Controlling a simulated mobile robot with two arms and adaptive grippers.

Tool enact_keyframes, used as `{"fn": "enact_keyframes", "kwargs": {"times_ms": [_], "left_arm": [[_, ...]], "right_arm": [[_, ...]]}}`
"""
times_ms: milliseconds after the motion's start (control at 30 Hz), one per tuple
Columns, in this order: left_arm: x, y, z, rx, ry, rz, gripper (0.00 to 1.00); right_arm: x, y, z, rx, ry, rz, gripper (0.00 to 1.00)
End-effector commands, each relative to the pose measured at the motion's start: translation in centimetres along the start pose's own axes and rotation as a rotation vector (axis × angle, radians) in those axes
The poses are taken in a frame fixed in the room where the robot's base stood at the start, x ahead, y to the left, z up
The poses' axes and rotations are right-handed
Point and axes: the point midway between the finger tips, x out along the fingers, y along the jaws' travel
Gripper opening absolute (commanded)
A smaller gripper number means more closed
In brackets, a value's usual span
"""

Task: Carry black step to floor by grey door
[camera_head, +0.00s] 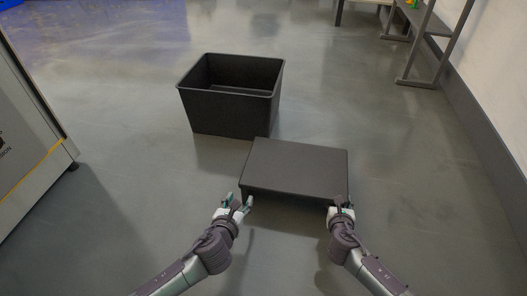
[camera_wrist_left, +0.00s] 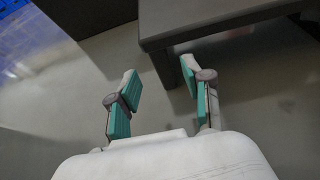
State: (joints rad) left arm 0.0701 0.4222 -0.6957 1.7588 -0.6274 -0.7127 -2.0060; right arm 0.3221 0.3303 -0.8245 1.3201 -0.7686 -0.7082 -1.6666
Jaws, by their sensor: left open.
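The black step (camera_head: 296,167) stands on the grey floor in front of me, a low flat-topped platform. My left gripper (camera_head: 238,201) is open at the step's near left corner. In the left wrist view the fingers (camera_wrist_left: 160,85) are spread, and the step's top edge and a leg (camera_wrist_left: 168,66) show just ahead, with the right finger close to the leg. I cannot tell if they touch. My right gripper (camera_head: 341,206) is at the step's near right corner; its fingers are partly hidden against the dark step. No grey door is clearly identifiable.
An open black bin (camera_head: 230,108) stands just behind the step to the left. A grey cabinet (camera_head: 30,130) is at the left edge. A metal-legged rack (camera_head: 425,45) stands at the back right by the wall. The floor (camera_head: 400,150) right of the step is clear.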

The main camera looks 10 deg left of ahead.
Motion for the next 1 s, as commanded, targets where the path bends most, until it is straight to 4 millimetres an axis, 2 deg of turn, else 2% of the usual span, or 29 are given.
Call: {"fn": "enact_keyframes", "kwargs": {"times_ms": [133,367,467,800,1000], "left_arm": [[-2.3,0.0,-0.1,0.000,0.001,-0.001,0.50],[-3.5,0.0,0.0,0.000,0.000,-0.001,0.50],[-3.5,0.0,0.0,0.000,0.000,0.000,0.50],[-3.5,0.0,0.0,0.000,0.000,0.000,0.50],[-3.5,0.0,0.0,0.000,0.000,0.000,0.50]], "right_arm": [[0.0,0.0,0.0,0.000,0.000,0.000,0.50],[-0.6,0.0,0.0,0.000,0.000,0.001,0.50],[-1.9,0.0,-0.1,0.000,0.000,0.001,0.50],[-9.0,0.0,-0.1,0.000,0.001,0.002,0.50],[-11.4,0.0,0.0,0.000,0.000,0.000,0.50]]}}
